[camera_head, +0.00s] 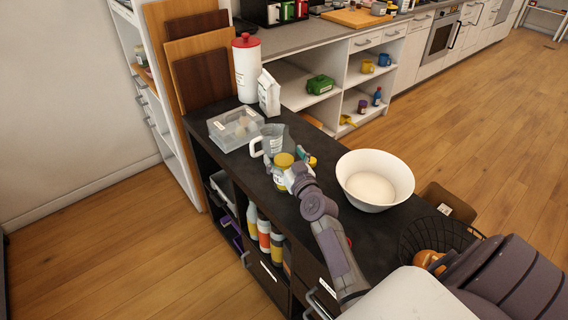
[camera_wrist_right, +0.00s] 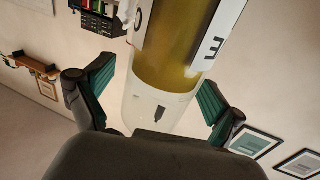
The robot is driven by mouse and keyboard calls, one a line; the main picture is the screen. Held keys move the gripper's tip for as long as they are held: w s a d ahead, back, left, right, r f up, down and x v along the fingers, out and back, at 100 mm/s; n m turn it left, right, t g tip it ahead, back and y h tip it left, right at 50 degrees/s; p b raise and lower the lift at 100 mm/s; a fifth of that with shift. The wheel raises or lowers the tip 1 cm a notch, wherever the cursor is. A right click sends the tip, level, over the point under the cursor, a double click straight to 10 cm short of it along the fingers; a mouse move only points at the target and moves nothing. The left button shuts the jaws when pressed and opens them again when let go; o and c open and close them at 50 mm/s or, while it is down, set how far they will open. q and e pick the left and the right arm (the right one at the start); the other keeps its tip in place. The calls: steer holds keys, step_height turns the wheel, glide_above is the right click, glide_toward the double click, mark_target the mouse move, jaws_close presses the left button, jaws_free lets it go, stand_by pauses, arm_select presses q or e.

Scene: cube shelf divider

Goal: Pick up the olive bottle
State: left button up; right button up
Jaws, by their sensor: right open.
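The olive bottle (camera_head: 284,160) stands on the dark counter, its olive-yellow top showing in the head view beside the clear measuring jug. In the right wrist view the bottle (camera_wrist_right: 178,62) is large, with olive contents, a clear lower part and a white label. My right gripper (camera_head: 287,168) is at the bottle. Its teal-padded fingers (camera_wrist_right: 155,88) are open, one on each side of the bottle, with gaps visible in the wrist view. The gripper hides the lower part of the bottle in the head view. My left gripper is not in view.
The measuring jug (camera_head: 270,139) stands close behind the bottle, with a clear lidded box (camera_head: 234,129) to its left. A white bowl (camera_head: 375,178) is to the right. A white carton (camera_head: 269,93) and a red-capped canister (camera_head: 247,68) stand farther back. A wire basket (camera_head: 428,237) is at right.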

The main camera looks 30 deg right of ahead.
steer(key=c, duration=1.7)
steer(key=shift+r, duration=0.15)
